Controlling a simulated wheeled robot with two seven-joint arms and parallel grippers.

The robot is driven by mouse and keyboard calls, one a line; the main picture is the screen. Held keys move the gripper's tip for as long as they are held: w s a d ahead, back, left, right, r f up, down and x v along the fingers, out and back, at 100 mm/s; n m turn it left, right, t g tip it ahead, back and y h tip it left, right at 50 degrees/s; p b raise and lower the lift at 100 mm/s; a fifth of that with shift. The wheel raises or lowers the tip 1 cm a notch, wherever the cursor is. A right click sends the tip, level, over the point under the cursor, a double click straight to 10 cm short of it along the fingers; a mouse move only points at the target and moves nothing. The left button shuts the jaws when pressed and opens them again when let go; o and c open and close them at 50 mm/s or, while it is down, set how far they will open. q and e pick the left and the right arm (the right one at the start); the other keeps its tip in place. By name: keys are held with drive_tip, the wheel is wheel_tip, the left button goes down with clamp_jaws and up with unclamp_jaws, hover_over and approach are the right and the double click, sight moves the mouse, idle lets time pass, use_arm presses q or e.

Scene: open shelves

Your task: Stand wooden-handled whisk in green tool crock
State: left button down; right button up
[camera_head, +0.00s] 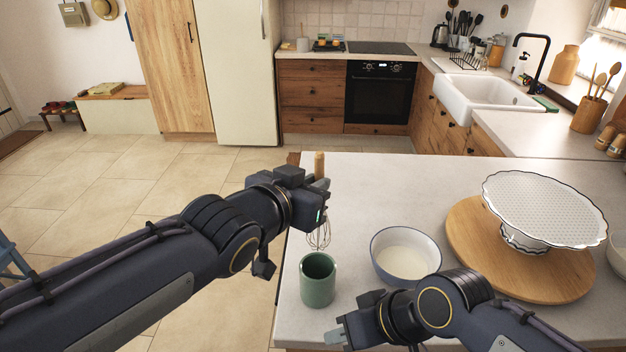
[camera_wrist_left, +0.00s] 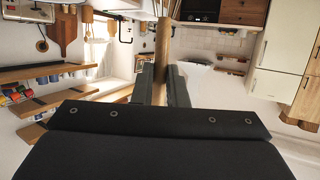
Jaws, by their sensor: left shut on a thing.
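The wooden-handled whisk (camera_head: 319,166) is upright, its handle up and its wire loops hanging down. My left gripper (camera_head: 321,190) is shut on its handle, behind the green tool crock (camera_head: 318,287) in the head view. In the left wrist view the handle (camera_wrist_left: 161,50) stands between the two fingers (camera_wrist_left: 163,88). The wire end shows just above and behind the crock's rim, outside its mouth. The crock stands upright on the counter and looks empty. My right gripper (camera_head: 338,337) is low in front of the crock, with no object seen in it; its finger gap is unclear.
A white bowl with a dark rim (camera_head: 405,279) stands right of the crock. A round wooden board (camera_head: 465,240) bears a white cake stand (camera_head: 540,208) farther right. The counter's left edge runs close to the crock. The counter behind the bowl (camera_head: 400,190) is clear.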

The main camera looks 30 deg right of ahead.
sight(313, 238)
use_arm(q)
drive_tip(key=shift+f+b, duration=1.1)
drive_tip(key=shift+f, duration=0.8)
wheel_tip(313, 238, down, 7)
drive_tip(key=b, duration=0.8)
drive_tip(key=c, duration=1.4)
unclamp_jaws()
drive_tip(key=shift+o, duration=0.2)
drive_tip(key=v, duration=0.7)
drive_tip(key=shift+s+a+b, duration=0.2)
drive_tip(key=shift+a+b, duration=0.15)
drive_tip(key=shift+b, duration=0.1)
drive_tip(key=shift+r, duration=0.1)
